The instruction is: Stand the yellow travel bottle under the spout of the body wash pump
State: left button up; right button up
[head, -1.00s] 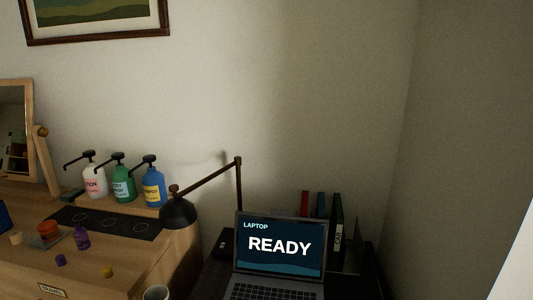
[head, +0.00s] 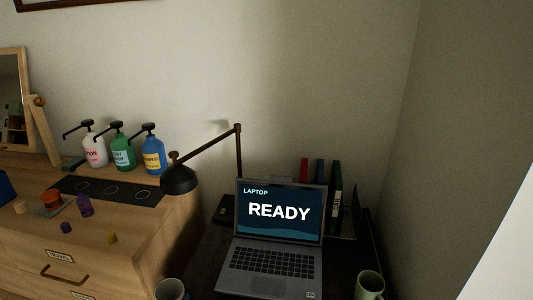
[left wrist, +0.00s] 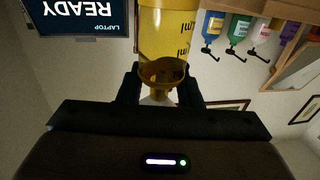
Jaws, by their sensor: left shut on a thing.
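The body wash pump (head: 123,153) is the green bottle between the white lotion pump (head: 95,150) and the blue shampoo pump (head: 153,157), at the back of the wooden dresser top. Its black spout points left. A dark mat (head: 146,195) with ring marks lies in front of the pumps. My left gripper (left wrist: 159,88) is shut on the yellow travel bottle (left wrist: 165,35), which shows see-through yellow with ml marks. The left wrist view is upside down; the green pump (left wrist: 239,28) shows there well apart from the bottle. My right gripper is in neither view.
A purple bottle (head: 85,205), purple cap (head: 66,228), yellow cap (head: 112,237) and orange jar (head: 51,198) stand on the dresser. A lamp (head: 180,180) reaches over its right end. Right of it are a laptop (head: 278,212) and two cups, one a pale mug (head: 369,285).

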pick_arm(q)
jog(key=shift+s+r, duration=0.35)
jog(key=shift+s, duration=0.2)
jog(key=shift+s+r, duration=0.15)
jog(key=shift+s, duration=0.05)
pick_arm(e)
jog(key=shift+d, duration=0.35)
pick_arm(q)
jog(key=shift+w, duration=0.15)
